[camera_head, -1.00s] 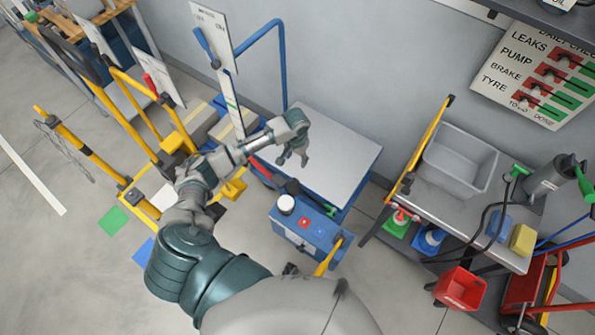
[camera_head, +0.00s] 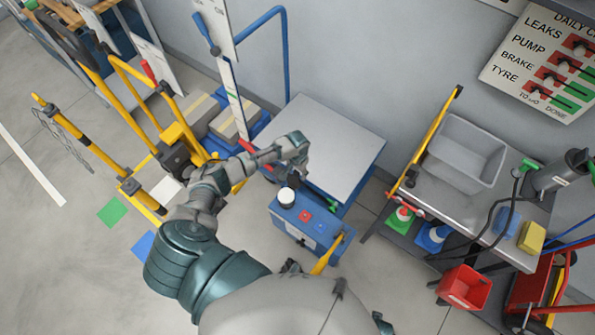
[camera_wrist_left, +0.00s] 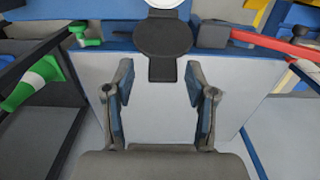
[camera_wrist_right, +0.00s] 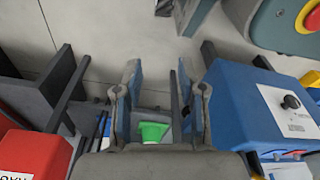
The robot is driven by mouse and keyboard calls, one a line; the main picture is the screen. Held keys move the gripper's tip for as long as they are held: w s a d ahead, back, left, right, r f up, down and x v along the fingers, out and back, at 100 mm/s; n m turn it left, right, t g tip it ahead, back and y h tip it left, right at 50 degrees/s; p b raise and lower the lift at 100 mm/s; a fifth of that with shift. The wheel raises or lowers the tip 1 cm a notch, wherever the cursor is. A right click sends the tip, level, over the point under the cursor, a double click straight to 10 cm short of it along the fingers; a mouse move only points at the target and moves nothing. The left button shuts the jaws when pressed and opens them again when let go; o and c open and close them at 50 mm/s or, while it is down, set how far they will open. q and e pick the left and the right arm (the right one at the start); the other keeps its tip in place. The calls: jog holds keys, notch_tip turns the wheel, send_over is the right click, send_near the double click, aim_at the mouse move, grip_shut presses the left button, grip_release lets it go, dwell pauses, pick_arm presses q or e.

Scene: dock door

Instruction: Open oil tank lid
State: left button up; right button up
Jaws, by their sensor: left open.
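A blue box (camera_head: 305,222) stands on the floor at the front of a grey-topped blue cart. On its top is a white round cap with a dark base (camera_head: 287,196), seemingly the oil tank lid. My left gripper (camera_head: 299,166) is above the cart's near edge, just beyond the cap and apart from it. In the left wrist view its fingers (camera_wrist_left: 160,82) are open and empty, with a dark disc (camera_wrist_left: 165,36) and part of a white round thing beyond them. My right gripper (camera_wrist_right: 163,85) is open and empty beside a blue box with a labelled side (camera_wrist_right: 285,110).
The grey cart top (camera_head: 320,140) is clear. A side table at right holds a grey bin (camera_head: 462,155) and a yellow block (camera_head: 530,236). A red bin (camera_head: 463,286) is below it. Yellow rails and boxes stand at left.

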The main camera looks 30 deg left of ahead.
pick_arm(q)
jog(key=shift+a, duration=0.3)
grip_shut()
pick_arm(e)
jog(key=shift+a, duration=0.15)
jog(key=shift+r, duration=0.15)
pick_arm(q)
jog(key=p, duration=0.1)
jog(key=s+t+p, duration=0.1)
jog(key=p, duration=0.1)
jog(key=shift+d+r, duration=0.1)
jog(key=shift+r, duration=0.2)
jog(key=shift+s+p, duration=0.6)
jog(key=shift+p, duration=0.5)
jog(key=shift+s+f, duration=0.15)
jog(key=shift+s, duration=0.05)
pick_arm(e)
jog(key=s+d+f, duration=0.2)
jog(key=s+f, duration=0.4)
jog(key=s, duration=0.5)
jog(key=shift+s+d+f+g, duration=0.15)
jog(key=shift+s+f+g, duration=0.1)
jog(key=shift+s+g, duration=0.15)
